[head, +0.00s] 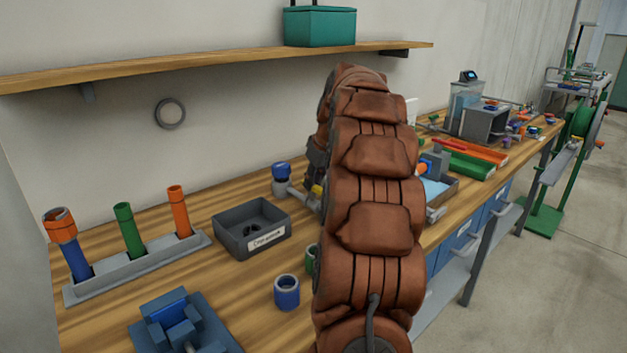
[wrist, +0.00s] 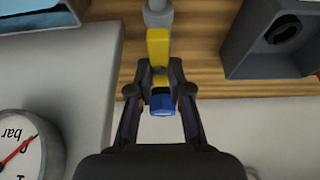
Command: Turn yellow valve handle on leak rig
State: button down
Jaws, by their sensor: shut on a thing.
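The yellow valve handle (wrist: 158,46) runs down the middle of the wrist view from a grey round fitting (wrist: 158,14). My gripper (wrist: 161,72) has its two fingers closed on either side of the yellow handle. A blue piece (wrist: 162,102) shows between the fingers; I cannot tell if it belongs to the handle. In the head view a small yellow part (head: 318,190) shows beside my arm, by a grey pipe with a blue-topped fitting (head: 281,172). My arm hides most of the rig and the gripper there.
A pressure gauge (wrist: 22,150) with a red needle is close at lower left in the wrist view. A dark grey bin (head: 250,228), a blue ring-shaped part (head: 287,292) and a tube rack (head: 140,268) stand on the wooden bench. A shelf (head: 200,65) runs above.

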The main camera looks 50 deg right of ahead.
jog(key=shift+m, duration=0.3)
jog(key=m+h+p, duration=0.1)
jog(key=m+h, duration=0.1)
jog(key=m, duration=0.2)
jog(key=shift+r, duration=0.1)
jog(key=m, duration=0.2)
jog(key=m+g+h, duration=0.1)
jog(key=m, duration=0.1)
jog(key=shift+w+m+g, duration=0.1)
jog(key=shift+m+g, duration=0.2)
jog(key=shift+m, duration=0.1)
jog(key=m+g, duration=0.1)
jog(key=m, duration=0.1)
jog(key=m+g+h+b, duration=0.1)
jog(key=m, duration=0.2)
jog(key=shift+w+m+g, duration=0.1)
jog(key=shift+m+g, duration=0.5)
jog(key=shift+m, duration=1.1)
jog(key=shift+a+b, duration=0.1)
jog(key=shift+b, duration=0.2)
jog(key=c, duration=1.1)
grip_release()
